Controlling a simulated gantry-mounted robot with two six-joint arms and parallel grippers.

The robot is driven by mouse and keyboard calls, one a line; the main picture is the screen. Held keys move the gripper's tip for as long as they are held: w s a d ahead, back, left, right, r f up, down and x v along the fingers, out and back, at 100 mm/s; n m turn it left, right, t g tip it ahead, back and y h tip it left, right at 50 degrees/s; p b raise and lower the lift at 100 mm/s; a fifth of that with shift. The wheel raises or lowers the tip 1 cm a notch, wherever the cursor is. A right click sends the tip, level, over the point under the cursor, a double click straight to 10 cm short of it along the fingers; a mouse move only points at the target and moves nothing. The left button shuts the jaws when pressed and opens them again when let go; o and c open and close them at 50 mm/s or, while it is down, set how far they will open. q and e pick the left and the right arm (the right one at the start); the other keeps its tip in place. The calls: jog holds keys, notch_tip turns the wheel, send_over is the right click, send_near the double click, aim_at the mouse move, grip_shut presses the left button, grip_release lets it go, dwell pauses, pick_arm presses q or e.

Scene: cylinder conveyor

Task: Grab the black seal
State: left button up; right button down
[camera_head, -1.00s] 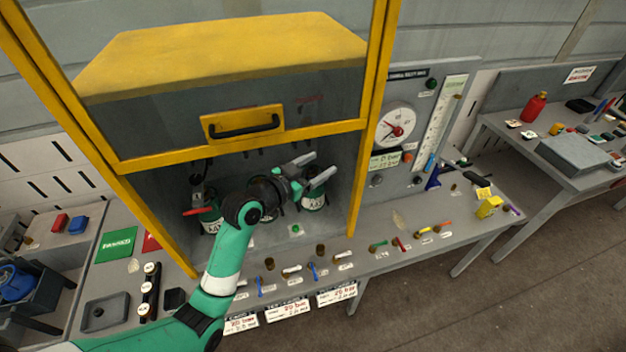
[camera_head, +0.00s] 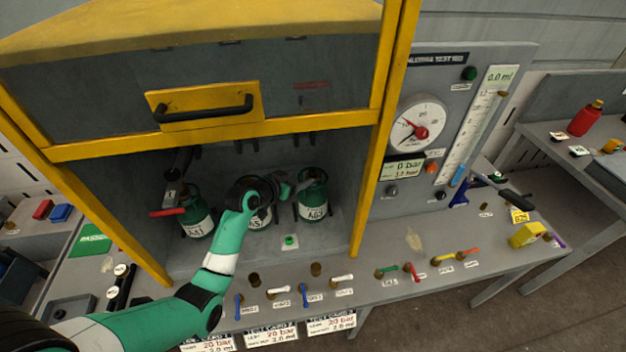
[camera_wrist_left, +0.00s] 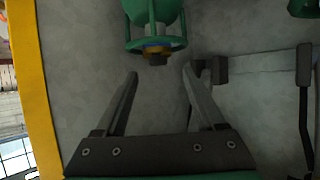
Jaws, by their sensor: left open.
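I cannot pick out the black seal for certain in either view. In the head view, my left gripper (camera_head: 292,190) reaches into the yellow-framed cabinet, close to the right-hand green cylinder (camera_head: 314,190). In the left wrist view, the left gripper (camera_wrist_left: 160,72) is open with nothing between its fingers. Just beyond the fingertips, a green cylinder top (camera_wrist_left: 155,20) shows a green ring guard, a blue and yellow band and a small dark end piece (camera_wrist_left: 157,59). My right gripper is not in view.
Two other green cylinders stand in the cabinet, the left one (camera_head: 195,215) beside a red lever. The yellow cabinet frame (camera_head: 375,150) bounds the space. Several coloured valve levers line the bench front. A gauge panel (camera_head: 450,120) stands at right.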

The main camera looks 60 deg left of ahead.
aim_at(311, 173)
pick_arm(q)
jog(key=b+x, duration=0.1)
jog(key=x, duration=0.4)
jog(key=shift+w, duration=0.4)
grip_shut()
